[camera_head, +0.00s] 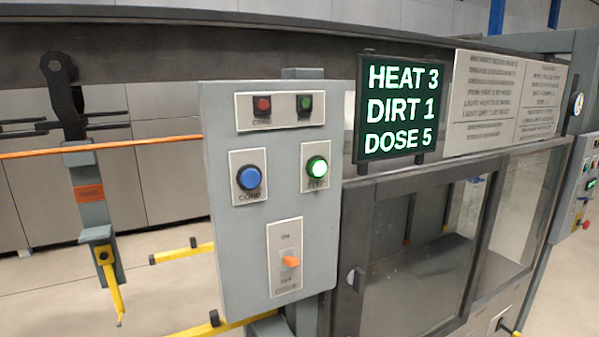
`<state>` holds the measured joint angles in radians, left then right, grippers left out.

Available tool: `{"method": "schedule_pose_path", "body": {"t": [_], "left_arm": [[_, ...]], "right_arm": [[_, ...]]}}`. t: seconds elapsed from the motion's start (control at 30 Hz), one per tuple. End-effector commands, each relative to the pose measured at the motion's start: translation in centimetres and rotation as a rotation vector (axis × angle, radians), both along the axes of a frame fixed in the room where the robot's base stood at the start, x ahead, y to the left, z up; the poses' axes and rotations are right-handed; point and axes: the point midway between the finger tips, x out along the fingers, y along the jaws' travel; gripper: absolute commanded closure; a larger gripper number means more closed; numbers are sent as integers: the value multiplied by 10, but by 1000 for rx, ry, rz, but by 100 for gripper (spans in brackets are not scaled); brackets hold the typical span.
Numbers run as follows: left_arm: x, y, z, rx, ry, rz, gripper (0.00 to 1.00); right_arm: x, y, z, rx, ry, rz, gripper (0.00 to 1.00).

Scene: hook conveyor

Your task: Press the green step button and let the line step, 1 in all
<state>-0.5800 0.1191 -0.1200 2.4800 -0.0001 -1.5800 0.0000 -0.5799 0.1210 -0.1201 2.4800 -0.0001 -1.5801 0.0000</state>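The green step button (317,167) is on the right side of a grey control panel (221,215), in the middle of the head view. Neither of my grippers shows in this view.
A blue button (248,178) is left of the green one. Below is an orange-handled switch (290,261); above are small red (263,105) and green (305,103) round parts. A display (398,107) reads HEAT 3, DIRT 1, DOSE 5. A yellow hook (111,281) hangs left.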

Motion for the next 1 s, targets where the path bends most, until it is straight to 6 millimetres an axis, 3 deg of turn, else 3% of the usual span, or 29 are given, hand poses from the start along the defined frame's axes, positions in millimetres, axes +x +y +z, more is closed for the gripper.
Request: {"method": "schedule_pose_path", "body": {"t": [0.43,1.0], "left_arm": [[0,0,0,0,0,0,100],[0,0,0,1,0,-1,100]], "right_arm": [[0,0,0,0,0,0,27],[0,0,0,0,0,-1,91]]}}
